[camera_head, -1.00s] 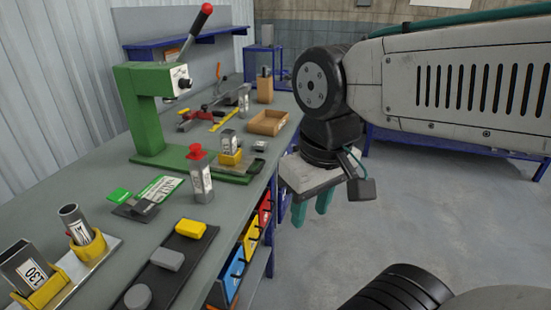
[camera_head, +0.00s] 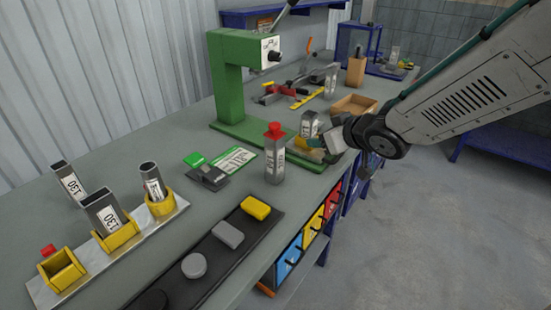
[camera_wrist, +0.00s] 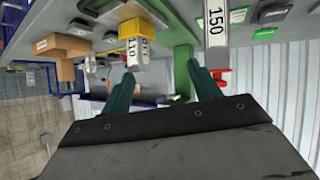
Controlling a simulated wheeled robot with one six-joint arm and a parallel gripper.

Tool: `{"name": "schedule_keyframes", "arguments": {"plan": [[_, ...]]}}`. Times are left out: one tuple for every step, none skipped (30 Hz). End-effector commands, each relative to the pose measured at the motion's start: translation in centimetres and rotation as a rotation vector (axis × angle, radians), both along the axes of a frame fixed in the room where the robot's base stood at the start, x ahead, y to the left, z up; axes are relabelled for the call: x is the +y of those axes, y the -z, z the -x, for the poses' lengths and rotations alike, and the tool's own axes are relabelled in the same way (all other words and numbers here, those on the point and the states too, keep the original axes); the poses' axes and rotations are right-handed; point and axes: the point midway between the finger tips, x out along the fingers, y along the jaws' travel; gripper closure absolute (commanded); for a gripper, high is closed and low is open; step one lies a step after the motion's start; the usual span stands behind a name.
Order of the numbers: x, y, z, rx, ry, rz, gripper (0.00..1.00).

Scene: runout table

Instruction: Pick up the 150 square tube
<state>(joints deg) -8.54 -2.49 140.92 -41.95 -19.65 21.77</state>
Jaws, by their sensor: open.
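A grey square tube (camera_head: 275,160) with a red cap stands upright on the bench, right of the green label card. In the wrist view, which is upside down, this tube (camera_wrist: 215,40) shows a label reading 150 at upper right. My gripper (camera_head: 322,148) is to the right of it in the head view, apart from it. Its teal fingers (camera_wrist: 160,85) are open and empty. Another labelled tube (camera_head: 309,122) stands in a yellow holder on the press base, partly behind my gripper; it also shows in the wrist view (camera_wrist: 140,50), its number not clear.
The green press (camera_head: 234,85) stands behind the tubes. A wooden tray (camera_head: 355,104) is at the far right. A dark strip (camera_head: 215,270) with yellow and grey pieces lies along the front.

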Motion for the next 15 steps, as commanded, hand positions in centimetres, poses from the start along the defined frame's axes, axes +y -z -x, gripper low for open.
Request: {"name": "schedule_keyframes", "arguments": {"plan": [[2.3,1.2,-0.4,-0.014,-0.083,-0.046,0.38],[3.6,1.5,-0.4,-0.024,-0.128,-0.076,0.38],[5.0,2.0,-0.4,-0.033,-0.181,-0.112,0.38],[5.8,2.2,-0.3,-0.037,-0.213,-0.135,0.38],[6.5,2.4,-0.2,-0.041,-0.24,-0.157,0.38],[7.3,2.6,0.0,-0.044,-0.272,-0.179,0.38],[7.7,2.7,0.1,-0.046,-0.289,-0.193,0.38],[8.1,2.8,0.2,-0.047,-0.303,-0.205,0.38],[8.5,2.8,0.3,-0.047,-0.317,-0.216,0.38],[8.8,2.9,0.3,-0.049,-0.326,-0.223,0.38],[9.0,3.0,0.2,-0.049,-0.33,-0.227,0.38],[9.4,3.2,0.0,-0.048,-0.336,-0.231,0.38],[9.6,3.3,-0.2,-0.049,-0.338,-0.231,0.38],[9.9,3.4,-0.4,-0.049,-0.338,-0.231,0.38],[10.1,3.6,-0.7,-0.049,-0.337,-0.232,0.38]]}}
